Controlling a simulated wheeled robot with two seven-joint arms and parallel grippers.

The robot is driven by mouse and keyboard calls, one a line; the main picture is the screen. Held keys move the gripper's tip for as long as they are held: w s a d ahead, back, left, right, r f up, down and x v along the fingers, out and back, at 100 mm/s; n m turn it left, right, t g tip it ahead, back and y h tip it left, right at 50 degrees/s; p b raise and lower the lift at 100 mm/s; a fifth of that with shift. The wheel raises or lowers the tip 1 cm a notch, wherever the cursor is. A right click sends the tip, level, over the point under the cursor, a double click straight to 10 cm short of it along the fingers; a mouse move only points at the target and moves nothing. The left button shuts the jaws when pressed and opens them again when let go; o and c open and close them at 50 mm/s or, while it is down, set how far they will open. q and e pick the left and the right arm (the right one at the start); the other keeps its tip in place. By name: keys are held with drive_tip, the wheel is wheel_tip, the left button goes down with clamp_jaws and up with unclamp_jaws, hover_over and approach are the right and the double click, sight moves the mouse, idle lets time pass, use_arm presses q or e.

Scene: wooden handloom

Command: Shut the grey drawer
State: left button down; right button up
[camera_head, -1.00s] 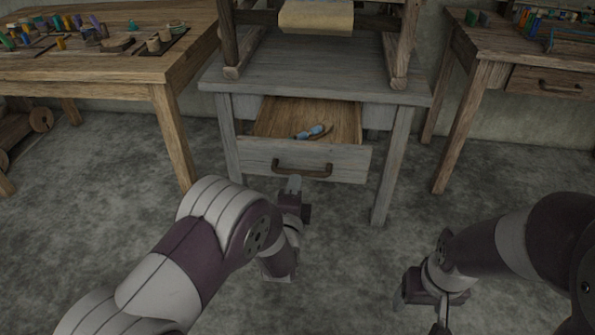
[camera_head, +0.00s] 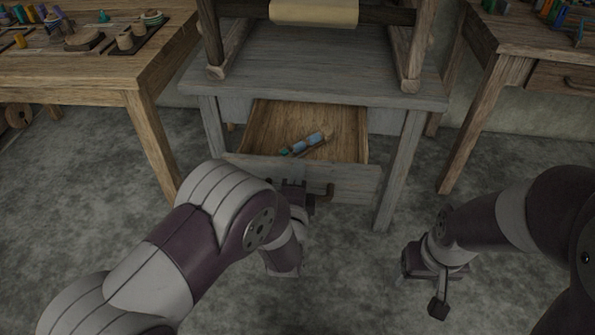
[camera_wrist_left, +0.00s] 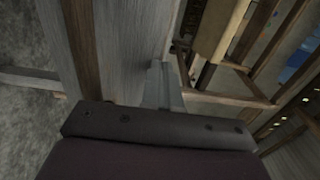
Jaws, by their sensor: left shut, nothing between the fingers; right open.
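The grey drawer (camera_head: 352,180) stands pulled out under the grey table (camera_head: 320,73). Its front has a dark handle (camera_head: 328,193), partly hidden by my left gripper. Inside its wooden box lies a blue tool-like object (camera_head: 308,143). My left gripper (camera_head: 296,176) is shut and empty, at the drawer front just left of the handle; whether it touches the front I cannot tell. In the left wrist view its closed fingers (camera_wrist_left: 162,85) lie close to grey wood. My right gripper (camera_head: 438,303) is open and empty, low over the floor at the right.
A brown table (camera_head: 130,82) with spools and small items stands at the left. Another wooden table (camera_head: 505,68) with a drawer stands at the right. The loom's feet (camera_head: 408,84) rest on the grey table. The floor in front is clear.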

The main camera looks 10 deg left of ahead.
use_arm(q)
drive_tip(key=w+b, duration=0.3)
drive_tip(key=w, duration=1.8)
drive_tip(key=shift+b, duration=0.35)
drive_tip(key=shift+w, duration=0.65)
